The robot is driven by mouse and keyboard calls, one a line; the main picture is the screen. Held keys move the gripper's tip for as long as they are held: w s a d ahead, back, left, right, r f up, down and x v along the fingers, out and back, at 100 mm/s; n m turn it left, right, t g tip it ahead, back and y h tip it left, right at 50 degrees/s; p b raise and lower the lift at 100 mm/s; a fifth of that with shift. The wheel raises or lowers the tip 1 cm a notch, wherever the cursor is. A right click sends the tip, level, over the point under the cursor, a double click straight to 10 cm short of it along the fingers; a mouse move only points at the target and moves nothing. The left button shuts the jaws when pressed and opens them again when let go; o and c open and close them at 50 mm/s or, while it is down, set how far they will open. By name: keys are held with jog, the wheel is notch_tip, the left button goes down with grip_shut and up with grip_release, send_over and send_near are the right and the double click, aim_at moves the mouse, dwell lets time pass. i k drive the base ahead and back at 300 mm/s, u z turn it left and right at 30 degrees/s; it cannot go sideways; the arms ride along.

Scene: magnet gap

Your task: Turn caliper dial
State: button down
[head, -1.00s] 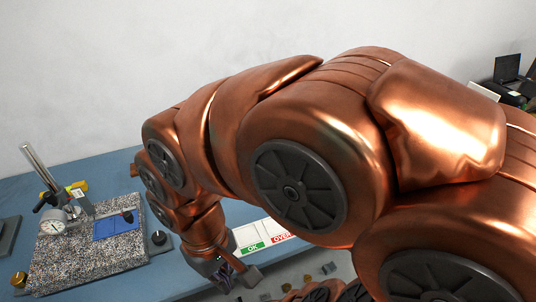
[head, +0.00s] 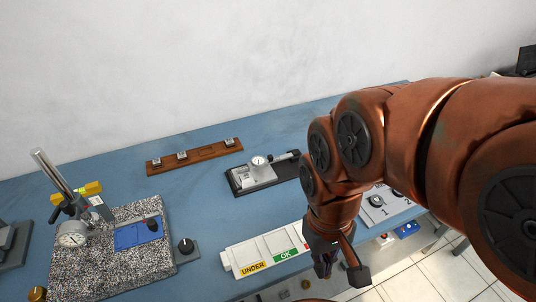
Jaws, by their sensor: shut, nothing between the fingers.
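A small device with a round white dial (head: 258,162) sits on a black base plate (head: 238,187) near the middle of the blue bench; it may be the caliper, but its details are too small to tell. A second round dial gauge (head: 74,235) hangs on a metal post stand (head: 60,176) over a speckled granite plate (head: 103,274) at the left. A black knob (head: 186,246) sits beside the granite plate. My gripper (head: 323,268) points down at the bench's front edge, to the right of and nearer than the black base. It is shut and empty, apart from both dials.
A wooden strip (head: 195,157) with small metal blocks lies at the back. A white tray (head: 262,252) labelled UNDER and OK lies in front, left of my gripper. A numbered panel (head: 380,207) is partly behind my arm. Bare blue bench (head: 110,180) lies behind the granite plate.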

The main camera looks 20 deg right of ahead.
aim_at(261, 159)
jog(key=k, duration=1)
jog(key=u, duration=1.2)
jog(key=i, duration=1.15)
jog(key=z, duration=1.4)
